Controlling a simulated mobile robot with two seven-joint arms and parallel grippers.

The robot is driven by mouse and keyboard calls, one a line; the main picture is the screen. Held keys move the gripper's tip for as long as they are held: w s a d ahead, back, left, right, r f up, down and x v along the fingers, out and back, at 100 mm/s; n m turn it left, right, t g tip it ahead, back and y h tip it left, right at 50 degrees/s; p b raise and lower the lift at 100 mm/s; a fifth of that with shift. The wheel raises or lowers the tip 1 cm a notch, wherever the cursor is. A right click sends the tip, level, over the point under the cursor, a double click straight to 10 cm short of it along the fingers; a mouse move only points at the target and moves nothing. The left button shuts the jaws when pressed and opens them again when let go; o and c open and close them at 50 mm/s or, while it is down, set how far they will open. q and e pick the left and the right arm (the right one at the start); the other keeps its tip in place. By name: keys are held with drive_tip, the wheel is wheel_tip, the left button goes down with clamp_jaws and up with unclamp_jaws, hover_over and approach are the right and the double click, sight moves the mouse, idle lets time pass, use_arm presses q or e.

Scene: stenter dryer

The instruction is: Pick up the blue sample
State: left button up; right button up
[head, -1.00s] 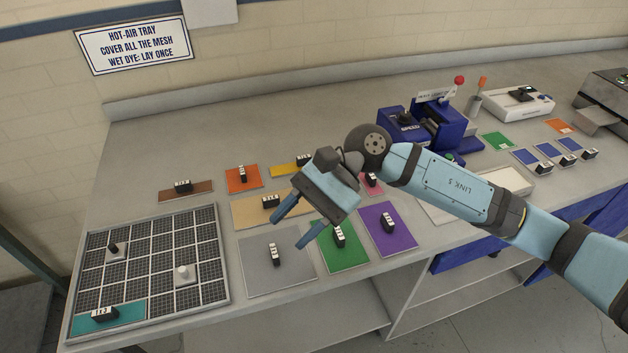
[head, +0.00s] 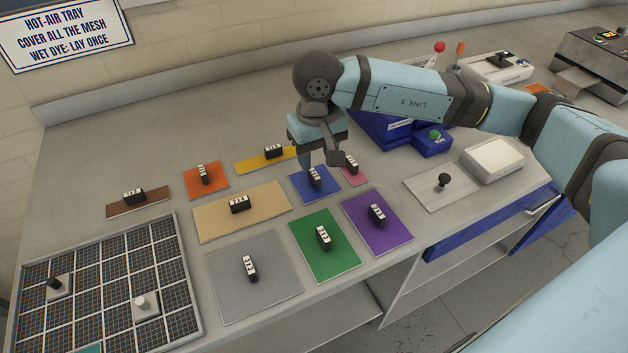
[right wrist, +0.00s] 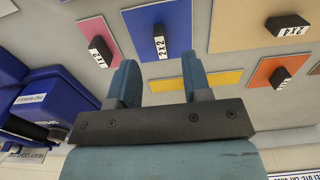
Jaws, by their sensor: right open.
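The blue sample (head: 328,190) is a flat blue sheet with a black block handle (head: 315,179) standing on it. It lies on the grey table, between the tan and pink samples. In the right wrist view the blue sample (right wrist: 178,20) is ahead of the fingers, and its handle reads 2x2 (right wrist: 160,42). My right gripper (head: 306,160) is open and empty, pointing down just behind and above the blue sample; one finger is largely hidden in the head view. Both fingers show spread apart in the right wrist view (right wrist: 158,78). My left gripper is not in view.
Close around lie the pink (head: 355,175), tan (head: 215,222), yellow (head: 255,160), green (head: 330,257) and purple (head: 390,232) samples, each with a black handle. A mesh tray (head: 186,255) stands at left. A blue machine (head: 372,130) is right behind the gripper.

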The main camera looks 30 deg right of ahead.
sight(315, 174)
drive_tip(key=f, duration=0.3)
drive_tip(key=w+f, duration=0.1)
drive_tip(key=f, duration=0.2)
drive_tip(key=shift+w+d+f, duration=0.1)
drive_tip(key=shift+f, duration=0.1)
clamp_jaws()
